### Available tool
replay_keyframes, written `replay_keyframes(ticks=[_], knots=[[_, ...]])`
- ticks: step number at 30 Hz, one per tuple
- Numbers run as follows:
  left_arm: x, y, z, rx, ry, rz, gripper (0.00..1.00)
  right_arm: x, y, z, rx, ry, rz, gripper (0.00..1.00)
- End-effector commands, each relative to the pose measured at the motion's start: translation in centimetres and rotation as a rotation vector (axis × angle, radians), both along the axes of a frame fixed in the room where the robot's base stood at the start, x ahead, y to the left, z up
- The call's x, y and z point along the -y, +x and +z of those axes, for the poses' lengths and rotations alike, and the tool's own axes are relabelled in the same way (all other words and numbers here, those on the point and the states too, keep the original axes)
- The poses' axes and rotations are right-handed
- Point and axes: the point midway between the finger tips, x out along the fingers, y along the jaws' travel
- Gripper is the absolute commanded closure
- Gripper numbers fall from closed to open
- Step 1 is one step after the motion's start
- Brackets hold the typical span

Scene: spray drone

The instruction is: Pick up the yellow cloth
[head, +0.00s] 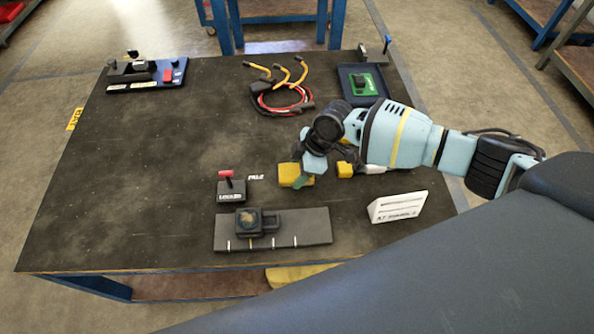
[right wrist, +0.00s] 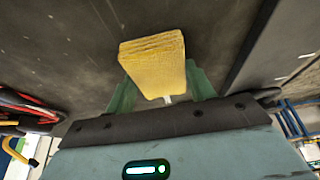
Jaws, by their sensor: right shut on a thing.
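The yellow cloth (head: 294,175) is a folded, block-like pad near the middle of the dark table in the head view. In the right wrist view the cloth (right wrist: 153,62) sits between the green fingers, its layered edge facing away from the gripper. My right gripper (head: 306,171) is shut on it. In the right wrist view the fingers of the right gripper (right wrist: 158,88) lie on either side of the cloth. I cannot tell whether the cloth touches the table. My left gripper is not in view.
A small box with a red lever (head: 230,188) and a dark plate with a black block (head: 310,228) lie nearby. A white sign (head: 397,207) stands at right. Red and yellow cables (head: 284,97) and a green board in a tray (head: 362,83) lie behind.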

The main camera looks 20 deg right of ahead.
Motion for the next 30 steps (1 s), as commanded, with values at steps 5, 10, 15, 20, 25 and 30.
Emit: replay_keyframes(ticks=[5,10,15,20,25,30], knots=[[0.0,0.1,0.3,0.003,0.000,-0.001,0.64,0.1,0.1,1.2,0.004,0.000,0.001,0.68],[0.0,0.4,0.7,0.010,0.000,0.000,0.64,0.0,0.1,4.5,0.005,0.002,0.001,0.68],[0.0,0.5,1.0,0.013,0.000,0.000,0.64,0.0,0.1,7.7,0.005,0.001,0.001,0.68],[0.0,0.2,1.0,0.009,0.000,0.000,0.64,0.0,0.0,9.6,0.002,0.000,0.001,0.68],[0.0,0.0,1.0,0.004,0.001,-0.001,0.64,0.0,0.0,10.4,0.002,0.000,0.001,0.68],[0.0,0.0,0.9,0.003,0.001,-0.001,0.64,0.0,0.0,10.5,0.000,0.000,0.001,0.68]])
